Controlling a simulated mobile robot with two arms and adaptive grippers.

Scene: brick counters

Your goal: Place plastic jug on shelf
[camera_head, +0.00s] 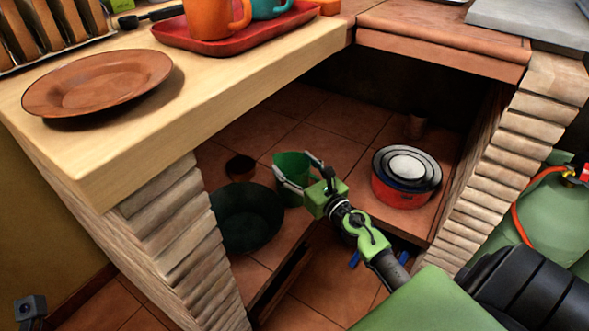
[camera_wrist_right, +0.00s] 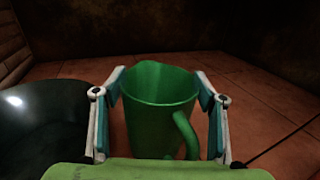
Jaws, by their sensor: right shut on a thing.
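The green plastic jug (camera_head: 290,169) is in the alcove under the counter, over its tiled shelf (camera_head: 340,150). My right gripper (camera_head: 296,176) is shut on the jug, with one finger on each side. The right wrist view shows the jug (camera_wrist_right: 158,110) upright, open at the top, its handle toward the camera on the right, between the fingertips of my right gripper (camera_wrist_right: 160,92). I cannot tell whether the jug's base touches the shelf. My left gripper is not in view.
Stacked red and black pots (camera_head: 405,178) stand to the right. Brick walls (camera_head: 180,235) flank the alcove. A wooden counter (camera_head: 235,85) overhangs it, bearing a plate (camera_head: 97,82) and a red tray (camera_head: 238,40).

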